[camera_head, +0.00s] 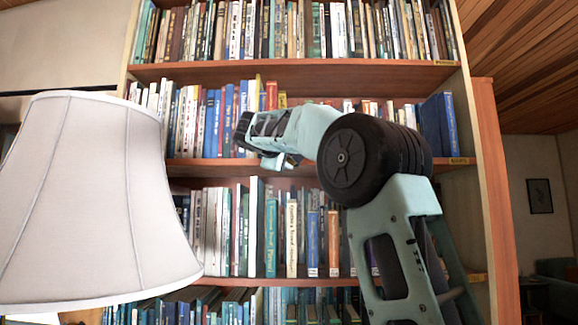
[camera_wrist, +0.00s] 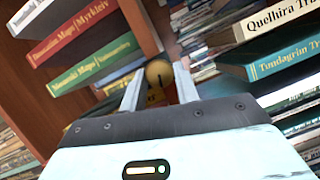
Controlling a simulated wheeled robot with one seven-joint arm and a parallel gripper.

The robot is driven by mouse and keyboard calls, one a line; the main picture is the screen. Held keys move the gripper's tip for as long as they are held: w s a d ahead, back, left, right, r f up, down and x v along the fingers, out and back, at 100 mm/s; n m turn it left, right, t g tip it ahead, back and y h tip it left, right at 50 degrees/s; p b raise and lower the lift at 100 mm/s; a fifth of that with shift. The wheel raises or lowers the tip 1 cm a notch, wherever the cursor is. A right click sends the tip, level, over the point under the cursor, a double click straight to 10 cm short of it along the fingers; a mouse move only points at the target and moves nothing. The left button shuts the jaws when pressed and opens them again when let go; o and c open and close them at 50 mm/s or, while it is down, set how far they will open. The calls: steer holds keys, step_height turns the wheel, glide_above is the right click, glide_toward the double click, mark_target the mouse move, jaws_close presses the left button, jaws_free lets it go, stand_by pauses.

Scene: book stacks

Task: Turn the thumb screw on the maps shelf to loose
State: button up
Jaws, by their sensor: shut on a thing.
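A round brass-yellow thumb screw (camera_wrist: 158,72) with a short dark mark on its face shows in the wrist view, set at the wooden shelf edge (camera_wrist: 140,24). My gripper (camera_wrist: 160,69) is shut on it, one pale finger on each side. In the head view the screw and fingertips cannot be made out; my wrist reaches in front of the bookcase.
The tall bookcase has full rows of books above and below its middle shelf board (camera_head: 210,168). A large pale lampshade (camera_head: 85,200) stands at the front left. Teal books (camera_wrist: 285,62) lie close on the right in the wrist view. Open room shows right of the bookcase.

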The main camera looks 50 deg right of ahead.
steer(key=n+h+b, duration=0.1)
steer(key=n, duration=0.1)
steer(key=n+b, duration=0.2)
steer(key=shift+f+h, duration=0.35)
steer(key=shift+h, duration=0.05)
steer(key=shift+n+t+h+b, duration=0.45)
steer(key=shift+n+b, duration=0.4)
steer(key=shift+n, duration=0.25)
steer(key=o, duration=0.9)
steer(key=shift+o, duration=0.2)
steer(key=b+v, duration=0.6)
steer(key=v, duration=1.1)
steer(key=shift+s+a+b, duration=0.2)
steer(key=shift+b, duration=0.2)
